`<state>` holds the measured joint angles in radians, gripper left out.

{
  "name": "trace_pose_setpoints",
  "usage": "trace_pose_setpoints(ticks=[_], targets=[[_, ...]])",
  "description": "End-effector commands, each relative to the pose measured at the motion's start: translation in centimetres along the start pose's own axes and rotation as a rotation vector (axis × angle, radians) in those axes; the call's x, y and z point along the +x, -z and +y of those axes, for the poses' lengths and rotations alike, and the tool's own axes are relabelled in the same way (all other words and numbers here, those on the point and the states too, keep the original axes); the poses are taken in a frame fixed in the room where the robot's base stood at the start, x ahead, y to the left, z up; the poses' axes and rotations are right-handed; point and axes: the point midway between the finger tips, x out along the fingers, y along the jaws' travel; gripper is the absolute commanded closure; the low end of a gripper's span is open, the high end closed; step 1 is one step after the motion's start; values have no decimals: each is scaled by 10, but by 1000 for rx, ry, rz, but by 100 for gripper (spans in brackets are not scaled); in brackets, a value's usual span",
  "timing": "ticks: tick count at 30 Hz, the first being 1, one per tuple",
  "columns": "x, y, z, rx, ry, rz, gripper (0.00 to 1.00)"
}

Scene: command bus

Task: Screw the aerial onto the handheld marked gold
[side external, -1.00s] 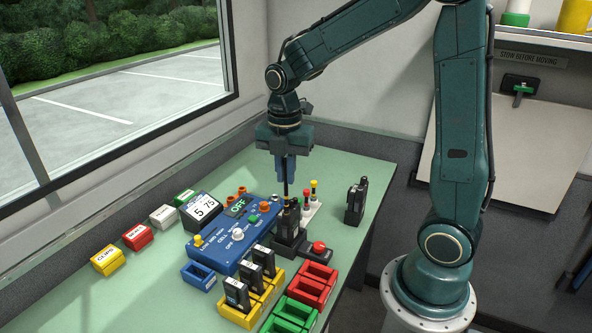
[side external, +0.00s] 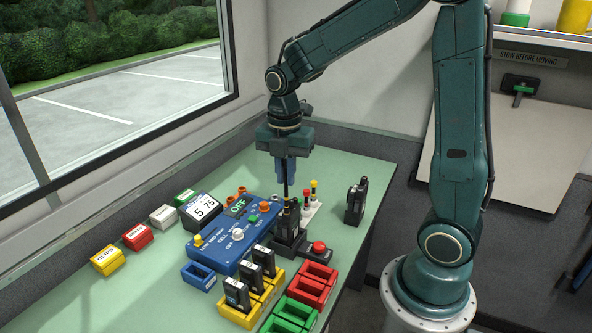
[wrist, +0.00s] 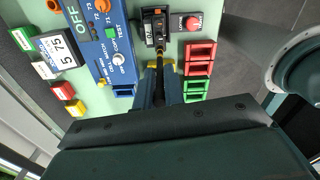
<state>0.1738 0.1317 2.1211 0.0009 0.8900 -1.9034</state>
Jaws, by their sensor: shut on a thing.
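My gripper (side external: 286,182) points straight down over the bench, its blue fingers shut on a thin black aerial (side external: 287,194). The aerial is upright and its lower end meets the top of a black handheld (side external: 291,217). That handheld stands in a dark cradle (side external: 289,243); I cannot tell how far the thread is engaged or read its marking. In the wrist view the aerial (wrist: 160,62) runs from between my fingers (wrist: 159,92) to the handheld (wrist: 157,32). More handhelds (side external: 237,294) stand in a yellow tray, and one handheld (side external: 356,202) stands alone at the right.
A blue tester box (side external: 225,250) reading OFF lies left of the cradle. A white rack (side external: 311,209) with coloured tops is close behind it. A red button (side external: 319,248), red bins (side external: 313,283) and green bins (side external: 290,316) are in front.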

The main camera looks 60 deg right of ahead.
Motion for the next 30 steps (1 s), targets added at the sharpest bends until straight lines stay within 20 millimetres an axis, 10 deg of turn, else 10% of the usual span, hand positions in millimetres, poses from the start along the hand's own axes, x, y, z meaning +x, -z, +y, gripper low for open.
trace_pose_setpoints(ticks=[9,13,30], targets=[[0,0,0,0,0,0,100],[0,0,0,0,0,0,66],[0,0,0,0,0,0,49]])
